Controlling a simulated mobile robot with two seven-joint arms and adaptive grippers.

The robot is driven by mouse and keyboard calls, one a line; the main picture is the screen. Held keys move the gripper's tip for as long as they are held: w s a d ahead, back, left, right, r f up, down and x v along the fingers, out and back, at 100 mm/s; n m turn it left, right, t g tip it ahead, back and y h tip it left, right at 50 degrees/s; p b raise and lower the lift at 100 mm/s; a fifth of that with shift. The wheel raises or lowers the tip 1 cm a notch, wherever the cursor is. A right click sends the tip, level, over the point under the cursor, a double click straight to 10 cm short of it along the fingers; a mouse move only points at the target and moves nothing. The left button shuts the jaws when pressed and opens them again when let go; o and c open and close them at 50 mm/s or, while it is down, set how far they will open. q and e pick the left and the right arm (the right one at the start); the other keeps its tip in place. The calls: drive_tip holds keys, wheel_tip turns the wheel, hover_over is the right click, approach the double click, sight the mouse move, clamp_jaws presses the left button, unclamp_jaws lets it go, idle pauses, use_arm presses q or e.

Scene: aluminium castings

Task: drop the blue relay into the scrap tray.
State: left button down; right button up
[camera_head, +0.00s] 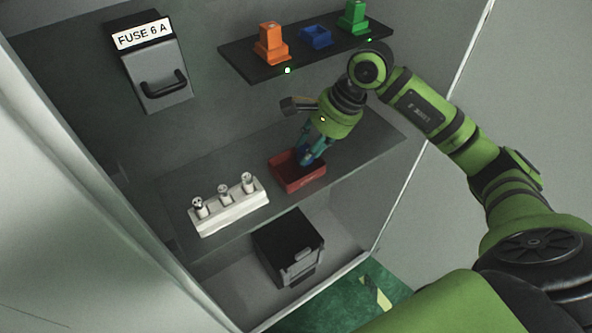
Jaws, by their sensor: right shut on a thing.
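The red scrap tray (302,182) stands on the middle shelf of the cabinet. My right gripper (309,148) comes in from the right and points down over the tray. It is shut on the blue relay (306,158), which is mostly hidden by the fingers and shows as a dark blue shape low at the tray's opening. I cannot tell whether the relay touches the tray floor. A low blue socket (316,37) on the upper shelf has nothing standing in it. My left gripper is not in view.
An orange relay (270,42) and a green relay (354,17) stand on the upper shelf (261,73). A white fuse block (232,208) is left of the tray. A grey box labelled FUSE 6 A (161,91) is on the back wall. A black box (286,247) sits below.

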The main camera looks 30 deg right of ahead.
drive_tip(key=shift+f, duration=0.25)
drive_tip(key=o, duration=1.1)
drive_tip(key=v, duration=1.2)
